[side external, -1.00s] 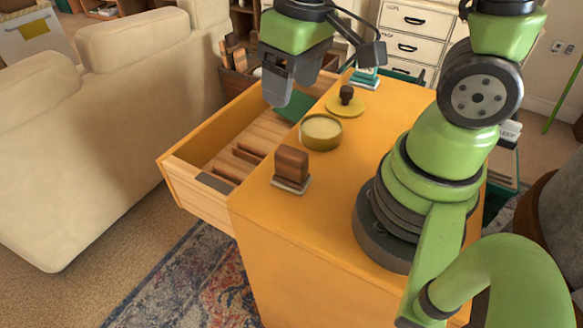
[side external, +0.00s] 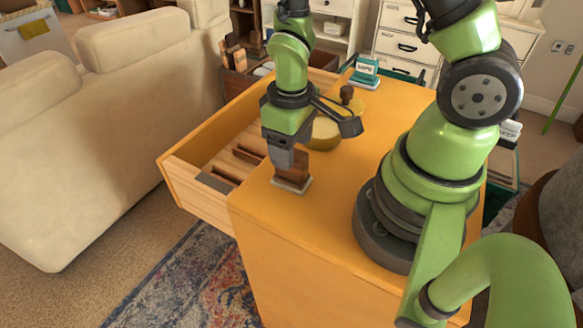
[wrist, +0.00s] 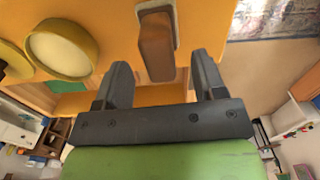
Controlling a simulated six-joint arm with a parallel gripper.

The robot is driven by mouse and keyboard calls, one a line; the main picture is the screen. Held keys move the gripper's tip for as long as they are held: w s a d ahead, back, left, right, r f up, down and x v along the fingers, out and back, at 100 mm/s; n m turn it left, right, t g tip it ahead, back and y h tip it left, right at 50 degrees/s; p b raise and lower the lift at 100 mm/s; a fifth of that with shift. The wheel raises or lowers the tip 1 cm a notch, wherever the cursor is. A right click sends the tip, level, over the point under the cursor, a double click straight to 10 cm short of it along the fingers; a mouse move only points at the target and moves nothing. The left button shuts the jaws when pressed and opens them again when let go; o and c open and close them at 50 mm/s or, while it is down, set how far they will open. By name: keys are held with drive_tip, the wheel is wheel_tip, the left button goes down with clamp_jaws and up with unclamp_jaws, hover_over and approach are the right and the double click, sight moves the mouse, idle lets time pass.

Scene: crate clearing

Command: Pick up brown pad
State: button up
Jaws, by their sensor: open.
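The brown pad (side external: 295,168) is an upright brown block on a pale grey base, standing on the orange cabinet top near its front left edge. My gripper (side external: 281,158) is open and empty, pointing down, right beside and partly in front of the pad in the side view. In the wrist view the pad (wrist: 156,48) shows beyond and between the two spread fingers of my gripper (wrist: 160,72). Whether the fingers touch it I cannot tell. The gripper hides part of the pad in the side view.
A round yellow dish with a cream filling (side external: 324,133) stands close behind the pad. A yellow lid with a dark knob (side external: 347,94) and a teal block (side external: 366,70) are farther back. An open wooden drawer (side external: 190,182) juts out at the left. The cabinet top (side external: 300,225) is clear in front.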

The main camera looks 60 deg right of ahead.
drive_tip(key=shift+f, duration=1.5)
drive_tip(key=c, duration=1.1)
drive_tip(key=shift+o, duration=0.2)
drive_tip(key=shift+r, duration=0.1)
wheel_tip(320, 180, up, 10)
drive_tip(key=shift+f, duration=0.1)
